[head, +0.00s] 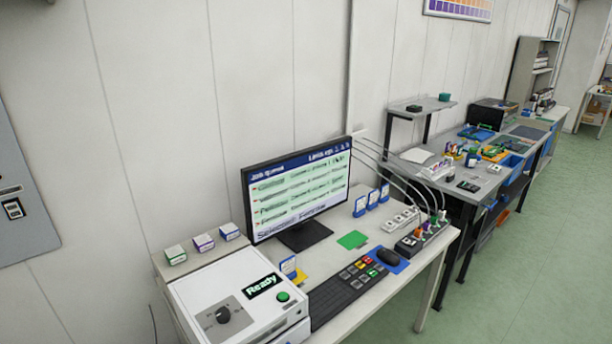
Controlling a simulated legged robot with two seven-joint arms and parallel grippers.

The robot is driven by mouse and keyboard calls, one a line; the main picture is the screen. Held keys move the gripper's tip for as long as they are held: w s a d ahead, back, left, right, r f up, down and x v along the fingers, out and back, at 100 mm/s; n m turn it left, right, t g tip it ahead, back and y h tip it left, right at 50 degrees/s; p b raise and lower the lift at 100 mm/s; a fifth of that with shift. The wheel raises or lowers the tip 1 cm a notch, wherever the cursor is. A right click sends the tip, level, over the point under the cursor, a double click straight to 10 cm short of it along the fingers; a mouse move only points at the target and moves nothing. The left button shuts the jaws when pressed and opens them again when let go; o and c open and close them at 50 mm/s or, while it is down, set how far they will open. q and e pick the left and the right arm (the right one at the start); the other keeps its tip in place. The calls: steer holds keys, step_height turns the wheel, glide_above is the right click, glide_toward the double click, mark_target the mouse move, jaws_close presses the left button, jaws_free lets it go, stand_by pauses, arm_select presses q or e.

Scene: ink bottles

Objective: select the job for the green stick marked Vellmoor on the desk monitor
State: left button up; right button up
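The desk monitor (298,190) stands on the near desk. Its lit screen shows a blue header and several green-tinted rows, but the row text is too small to read. Below the rows is a line of larger text that I cannot read surely. A keyboard (340,298) with dark, red, yellow and green keys lies in front of it. A black mouse (390,257) rests on a blue pad to the right. Several small coloured sticks stand in a dark holder (410,244) at the desk's right end; the name Vellmoor is not legible anywhere. Neither gripper is in view.
A white machine (235,297) with a dial, a green button and a "Ready" display stands at the front left. Small boxes (203,242) sit behind it. A green square (352,240) lies on the desk. Further benches (470,185) line the wall; green floor (520,270) is clear at right.

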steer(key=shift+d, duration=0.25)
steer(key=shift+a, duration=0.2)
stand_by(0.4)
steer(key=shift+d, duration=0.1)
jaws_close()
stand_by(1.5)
